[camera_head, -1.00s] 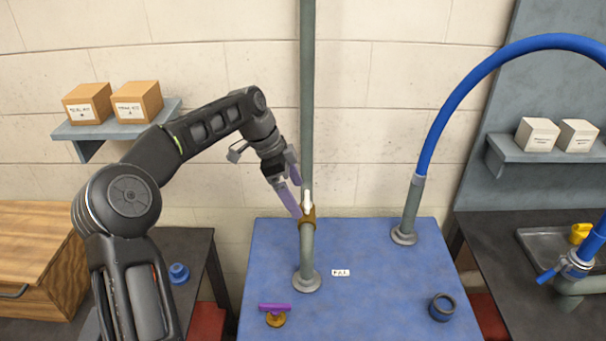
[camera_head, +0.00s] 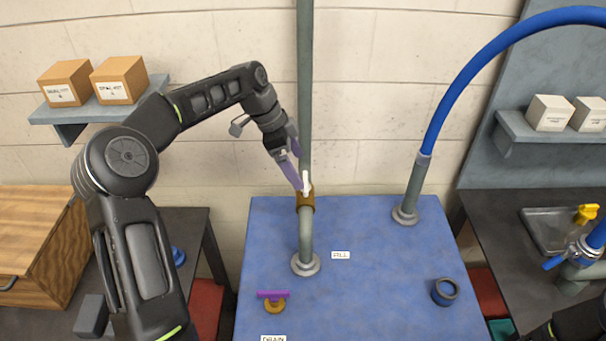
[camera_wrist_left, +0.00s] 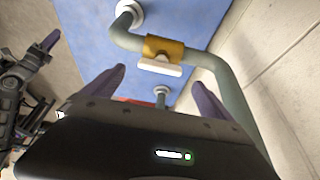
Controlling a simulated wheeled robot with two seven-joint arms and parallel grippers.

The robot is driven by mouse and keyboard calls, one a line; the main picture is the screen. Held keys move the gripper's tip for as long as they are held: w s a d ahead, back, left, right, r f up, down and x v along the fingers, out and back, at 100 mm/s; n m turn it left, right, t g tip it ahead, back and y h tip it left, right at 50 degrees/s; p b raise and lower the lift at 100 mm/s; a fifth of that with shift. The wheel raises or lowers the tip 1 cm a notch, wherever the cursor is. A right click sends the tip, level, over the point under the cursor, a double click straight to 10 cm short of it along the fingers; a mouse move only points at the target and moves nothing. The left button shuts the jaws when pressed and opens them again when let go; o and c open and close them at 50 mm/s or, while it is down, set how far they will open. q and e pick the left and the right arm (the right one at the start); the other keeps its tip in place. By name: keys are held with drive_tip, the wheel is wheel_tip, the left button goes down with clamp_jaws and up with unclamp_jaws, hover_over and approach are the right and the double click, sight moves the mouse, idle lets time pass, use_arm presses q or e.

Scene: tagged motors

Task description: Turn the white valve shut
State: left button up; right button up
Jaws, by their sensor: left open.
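The white valve handle (camera_head: 306,182) sits on a brass body (camera_head: 305,201) on the grey upright pipe at the back of the blue table. In the left wrist view, the white handle (camera_wrist_left: 159,66) lies crosswise beside the brass body (camera_wrist_left: 164,47). My left gripper (camera_head: 297,184) is open, its purple fingers close to the handle in the head view. In the left wrist view the handle shows beyond and between the fingertips (camera_wrist_left: 160,83), with a gap; contact is not visible. Part of what looks like my right gripper (camera_wrist_left: 28,45) shows at the left edge there, its opening unclear.
A purple-handled valve (camera_head: 273,297) and a dark blue ring (camera_head: 445,291) are on the blue table (camera_head: 370,290). A blue hose (camera_head: 455,95) arches from a second pipe on the right. A "FILL" label (camera_head: 341,255) lies near the pipe foot. The table's middle is clear.

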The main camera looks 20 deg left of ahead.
sight(305, 180)
use_arm(q)
drive_tip(key=p+x, duration=0.1)
drive_tip(key=x, duration=0.4)
drive_tip(key=shift+a, duration=0.1)
drive_tip(key=shift+c, duration=0.2)
drive_tip(key=c, duration=1.3)
